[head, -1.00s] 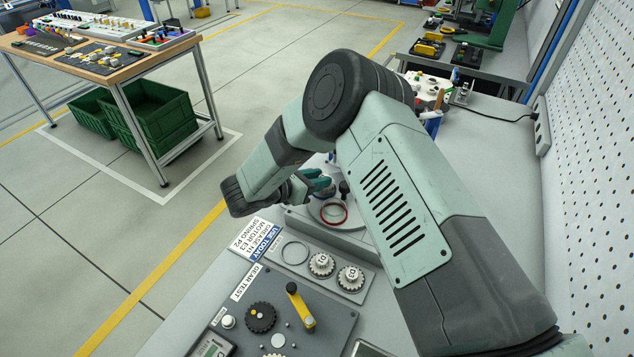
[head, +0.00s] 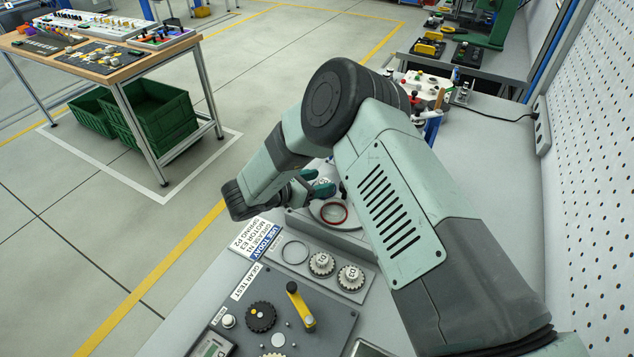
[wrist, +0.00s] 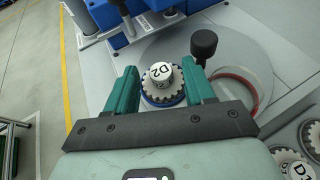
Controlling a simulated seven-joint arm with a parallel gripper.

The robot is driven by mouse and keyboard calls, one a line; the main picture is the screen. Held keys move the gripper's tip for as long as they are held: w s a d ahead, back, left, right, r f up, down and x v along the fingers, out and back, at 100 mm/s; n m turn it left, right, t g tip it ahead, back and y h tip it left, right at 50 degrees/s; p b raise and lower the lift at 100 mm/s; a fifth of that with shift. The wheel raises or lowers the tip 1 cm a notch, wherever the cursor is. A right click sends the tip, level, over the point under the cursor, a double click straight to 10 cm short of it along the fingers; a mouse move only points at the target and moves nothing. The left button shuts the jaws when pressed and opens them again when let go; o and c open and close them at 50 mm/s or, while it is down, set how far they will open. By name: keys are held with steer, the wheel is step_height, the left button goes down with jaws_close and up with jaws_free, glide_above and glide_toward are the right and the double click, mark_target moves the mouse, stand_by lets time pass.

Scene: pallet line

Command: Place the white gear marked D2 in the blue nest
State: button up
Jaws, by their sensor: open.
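The white gear marked D2 (wrist: 160,75) is upright, label up, in the wrist view. The rim of the blue nest (wrist: 149,103) shows under the gear's toothed edge; the gear sits over it, and I cannot tell whether it is fully seated. My gripper (wrist: 163,80) is open, with one teal finger on each side of the gear's hub and a gap visible. In the head view my gripper (head: 318,187) is low over the round plate, and its fingers partly hide the gear.
A red ring (head: 334,212) lies beside the gear, with a black knob (wrist: 204,42) close to the right finger. A tray with an empty pale ring (head: 295,251) and two other gears (head: 321,263) (head: 350,277) is nearer. Blue equipment (wrist: 115,22) stands just behind.

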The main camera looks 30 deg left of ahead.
steer(key=v, duration=1.2)
steer(key=w+a+r+n+t+y, duration=0.1)
steer(key=w+r+n+y, duration=0.35)
steer(key=w+r, duration=0.35)
steer(key=w+r+n+y, duration=0.3)
steer(key=w+r+n, duration=0.3)
steer(key=r, duration=0.5)
steer(key=w+d+r+n+g+y, duration=0.1)
steer(key=d+r+n+y, duration=0.1)
steer(key=d+r+n, duration=0.3)
steer(key=d+r+n+y, duration=0.2)
steer(key=r+n, duration=0.4)
steer(key=r, duration=0.1)
steer(key=s+d+r+n+g+h, duration=0.1)
steer(key=s+d+r+n, duration=0.2)
steer(key=d, duration=0.4)
steer(key=s+d+n+g, duration=0.1)
steer(key=s+d+n, duration=0.2)
steer(key=d+n, duration=0.25)
steer(key=s+d+r+n+g+h, duration=0.1)
steer(key=s+d+r+n, duration=0.2)
steer(key=d, duration=0.4)
steer(key=s+d+f+n+g+h, duration=0.2)
steer(key=s+d+n, duration=0.2)
steer(key=s+d, duration=0.4)
steer(key=s+d+f+n+g+h, duration=0.2)
steer(key=s+d+f+n, duration=0.1)
steer(key=s+d, duration=0.6)
steer(key=shift+s+n, duration=0.2)
steer(key=shift+n, duration=0.2)
